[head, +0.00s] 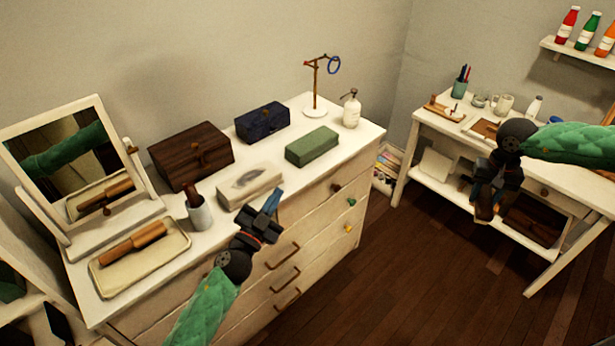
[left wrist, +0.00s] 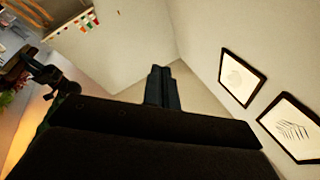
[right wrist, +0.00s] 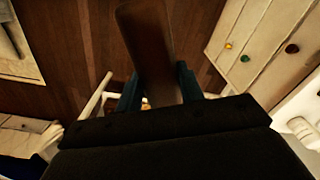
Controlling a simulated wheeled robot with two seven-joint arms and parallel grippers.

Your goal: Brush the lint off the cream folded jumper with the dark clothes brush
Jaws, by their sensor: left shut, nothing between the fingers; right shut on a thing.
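The cream folded jumper (head: 238,194) lies flat on the white dresser top, with a grey smudge of lint on its upper face. My left gripper (head: 274,200) is shut and empty, just right of the jumper by the dresser's front edge; its closed fingers show in the left wrist view (left wrist: 162,88). My right gripper (head: 487,188) is away to the right, over the floor in front of the desk. It is shut on a dark brown wooden thing, apparently the clothes brush (head: 485,213), which also shows in the right wrist view (right wrist: 147,40). Its bristles are not visible.
Floor between furniture is clear.

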